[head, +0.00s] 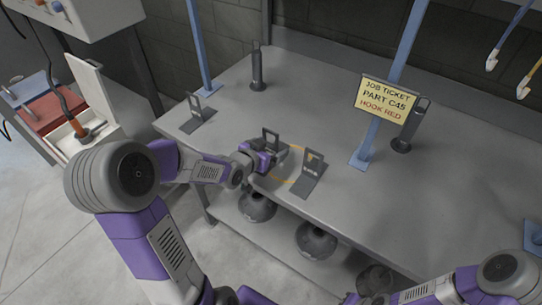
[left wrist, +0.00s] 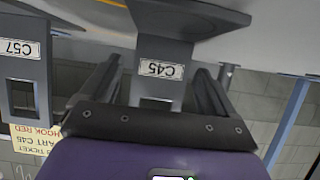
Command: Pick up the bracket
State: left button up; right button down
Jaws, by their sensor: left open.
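A grey bracket with an upright slotted plate (head: 271,138) stands near the table's front edge. In the left wrist view a bracket plate labelled C45 (left wrist: 163,52) shows upside down between the two fingers. My left gripper (head: 277,152) is open around this plate, with a visible gap to each finger; it also shows in the left wrist view (left wrist: 158,92). A second bracket (head: 312,175) stands just to the right; a plate labelled C57 (left wrist: 22,70) shows at the left of the wrist view. My right gripper (head: 354,298) is at the bottom edge, its fingers not clear.
A third bracket (head: 198,115) stands at the table's left. A job ticket sign (head: 389,99) reads "PART C45, HOOK RED". Blue posts (head: 375,135) and dark upright holders (head: 257,70) stand on the table (head: 450,190). Dark round hoods (head: 316,240) sit below its front edge.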

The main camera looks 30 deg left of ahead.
pick_arm(q)
jog(key=shift+w+f, duration=0.1)
jog(key=shift+w, duration=0.2)
jog(key=c, duration=1.5)
